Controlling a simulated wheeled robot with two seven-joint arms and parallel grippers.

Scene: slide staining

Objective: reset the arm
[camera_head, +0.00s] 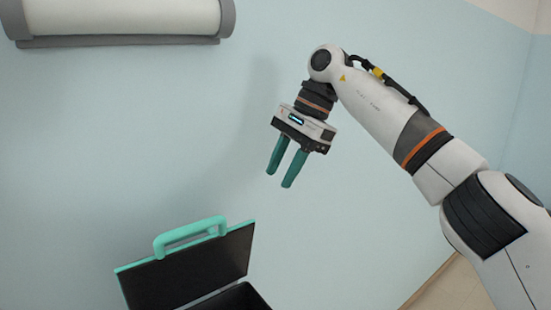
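My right arm comes in from the right side of the head view and is raised in front of the pale blue wall. My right gripper (279,179) hangs from it with two green fingers pointing down and slightly left. The fingers are apart with wall showing between them, and nothing is held. My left gripper does not show.
An open black case (200,268) with a green rim and a green handle (190,236) stands at the bottom, below and left of the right gripper. A white cylinder with grey ends (120,17) is on the wall at upper left. Floor (445,290) shows at lower right.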

